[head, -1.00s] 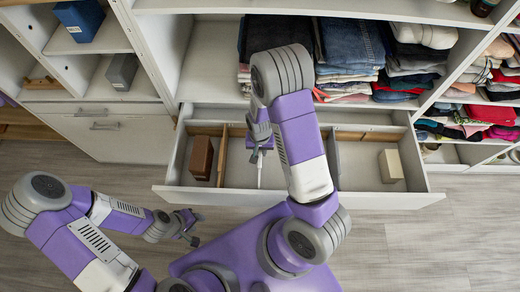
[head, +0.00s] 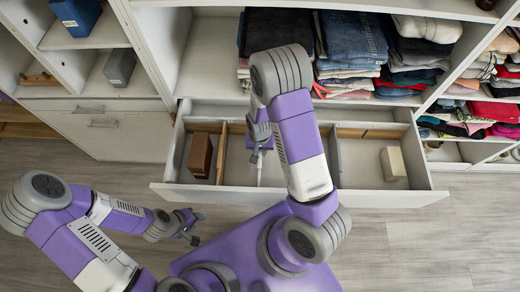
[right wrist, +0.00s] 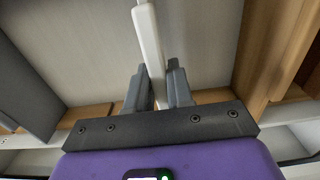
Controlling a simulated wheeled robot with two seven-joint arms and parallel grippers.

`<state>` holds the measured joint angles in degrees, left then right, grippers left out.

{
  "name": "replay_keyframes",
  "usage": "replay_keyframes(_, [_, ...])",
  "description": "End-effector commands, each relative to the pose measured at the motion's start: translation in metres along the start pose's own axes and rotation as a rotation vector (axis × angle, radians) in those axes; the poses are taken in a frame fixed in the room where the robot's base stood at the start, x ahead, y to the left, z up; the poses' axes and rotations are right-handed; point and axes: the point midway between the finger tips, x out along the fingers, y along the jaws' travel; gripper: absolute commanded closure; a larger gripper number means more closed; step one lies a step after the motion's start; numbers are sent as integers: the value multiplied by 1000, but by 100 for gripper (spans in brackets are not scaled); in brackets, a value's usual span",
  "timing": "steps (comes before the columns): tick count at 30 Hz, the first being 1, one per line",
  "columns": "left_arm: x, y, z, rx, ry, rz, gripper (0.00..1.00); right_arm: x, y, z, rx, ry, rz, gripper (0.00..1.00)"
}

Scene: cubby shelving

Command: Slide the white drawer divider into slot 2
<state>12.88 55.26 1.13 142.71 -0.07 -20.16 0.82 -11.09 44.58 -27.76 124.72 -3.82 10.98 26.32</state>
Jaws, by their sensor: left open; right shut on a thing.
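The white divider (right wrist: 150,40) is a thin white strip between the two fingers of my right gripper (right wrist: 159,86), which is shut on it. In the head view the divider (head: 259,174) shows as a thin line running front to back inside the open white drawer (head: 300,196). My right gripper (head: 257,153) is over the drawer, partly hidden by my right arm. A wooden divider (head: 222,152) stands to its left and a grey divider (head: 336,156) to its right. I cannot tell whether the white divider touches the drawer floor. My left gripper (head: 193,229) is open and empty, in front of the drawer.
A brown box (head: 200,156) sits in the drawer's left compartment and a beige box (head: 392,164) in the right one. Folded jeans (head: 352,40) lie on the shelf above. The floor (head: 420,250) in front at right is clear.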

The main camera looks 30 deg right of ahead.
Motion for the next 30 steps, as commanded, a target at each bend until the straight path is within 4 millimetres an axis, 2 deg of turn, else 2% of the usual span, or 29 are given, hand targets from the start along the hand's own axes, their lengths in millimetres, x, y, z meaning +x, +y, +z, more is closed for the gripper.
replay_keyframes(23, [15, -6, -1, 0, 0, 0, 57, 20, 0, 0, 0, 0, -1, 100])
replay_keyframes(24, [15, -6, -1, 0, 0, 0, 57, 20, 0, 0, 0, 0, -1, 76])
replay_keyframes(29, [14, -5, -1, 0, 0, 0, 57, 19, 0, 0, 0, 0, -1, 51])
replay_keyframes(30, [14, -5, -1, 0, 0, 0, 57, 19, 0, 0, 0, 0, 0, 49])
